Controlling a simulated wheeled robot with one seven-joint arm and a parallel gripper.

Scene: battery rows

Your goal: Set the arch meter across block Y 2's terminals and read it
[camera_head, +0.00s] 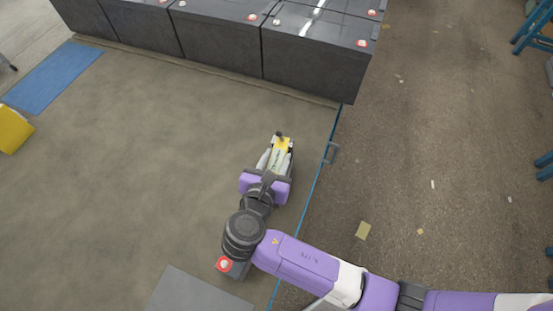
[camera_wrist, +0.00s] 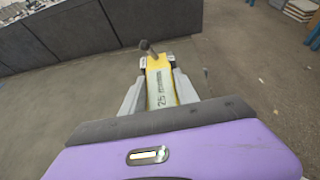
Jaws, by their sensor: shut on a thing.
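My gripper (camera_head: 276,162) is shut on the arch meter (camera_head: 282,146), a yellow and pale tool with a dark knob-like tip. In the wrist view the meter (camera_wrist: 159,84) sits between the fingers of my gripper (camera_wrist: 158,92), with "25" on its pale face and a dark stem at its far end. The row of dark battery blocks (camera_head: 222,42) stands ahead, at the top of the head view, apart from the meter. Red and white terminals (camera_head: 362,43) show on the block tops. The wrist view shows only the blocks' front faces (camera_wrist: 62,38). I cannot read which block is Y 2.
A blue mat (camera_head: 55,76) and a yellow object (camera_head: 14,129) lie at the left. A grey panel (camera_head: 195,292) is at the bottom. A blue line (camera_head: 313,205) runs along the floor to the right of my gripper. Open floor lies between gripper and blocks.

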